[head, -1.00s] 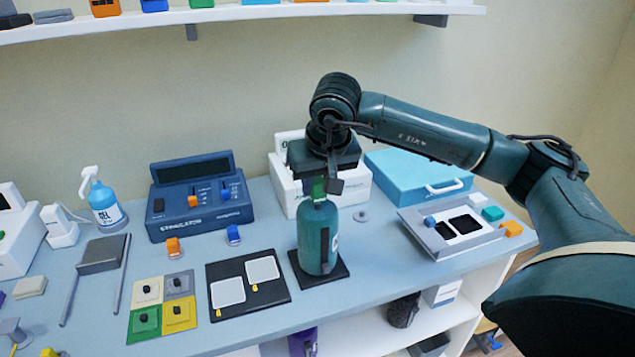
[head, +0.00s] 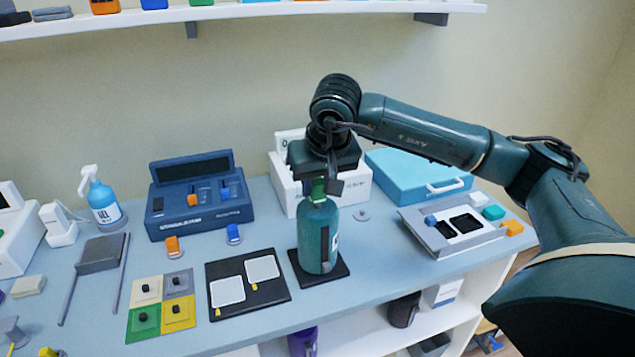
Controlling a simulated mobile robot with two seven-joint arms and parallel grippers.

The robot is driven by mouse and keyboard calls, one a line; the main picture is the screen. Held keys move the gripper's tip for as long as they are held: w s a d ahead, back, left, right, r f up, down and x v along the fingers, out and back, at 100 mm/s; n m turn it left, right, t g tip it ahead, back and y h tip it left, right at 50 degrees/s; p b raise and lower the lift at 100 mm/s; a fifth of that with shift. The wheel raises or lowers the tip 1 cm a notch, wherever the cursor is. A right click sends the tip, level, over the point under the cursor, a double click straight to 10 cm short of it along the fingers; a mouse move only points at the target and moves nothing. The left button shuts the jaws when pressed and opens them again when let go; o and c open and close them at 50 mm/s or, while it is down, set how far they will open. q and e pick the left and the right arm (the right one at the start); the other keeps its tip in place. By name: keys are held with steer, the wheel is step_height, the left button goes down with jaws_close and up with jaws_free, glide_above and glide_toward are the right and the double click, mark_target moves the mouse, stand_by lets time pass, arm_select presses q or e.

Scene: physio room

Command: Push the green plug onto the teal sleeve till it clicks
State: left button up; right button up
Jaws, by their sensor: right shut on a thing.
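The teal sleeve (head: 317,238) stands upright like a bottle on a square black base near the middle of the bench. The green plug (head: 318,191) is at its top, upright and in line with it. My right gripper (head: 322,184) is above the sleeve, pointing down, and is shut on the plug. The fingers and gripper body hide the plug's upper part. The plug's lower end meets the sleeve's neck, but I cannot tell how deep it sits. My left gripper is not in view.
A white box (head: 285,190) stands close behind the sleeve, with a blue case (head: 415,172) to its right. A black board with two pale pads (head: 228,291) lies to the left. A grey tray (head: 440,245) is on the right. The bench front edge is close.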

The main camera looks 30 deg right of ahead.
arm_select(q)
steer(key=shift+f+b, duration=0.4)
steer(key=shift+b, duration=0.25)
arm_select(e)
steer(key=shift+f, duration=0.8)
arm_select(q)
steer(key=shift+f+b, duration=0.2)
steer(key=shift+b, duration=0.25)
arm_select(e)
steer(key=shift+f, duration=0.2)
stand_by(2.3)
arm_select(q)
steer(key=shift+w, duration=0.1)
arm_select(e)
steer(key=shift+r, duration=0.15)
stand_by(1.1)
steer(key=o, duration=0.9)
steer(key=shift+c, duration=0.2)
steer(key=shift+r, duration=0.1)
steer(key=shift+r+p, duration=1.25)
steer(key=shift+r, duration=0.5)
steer(key=shift+r+p, duration=1.2)
steer(key=shift+r, duration=0.55)
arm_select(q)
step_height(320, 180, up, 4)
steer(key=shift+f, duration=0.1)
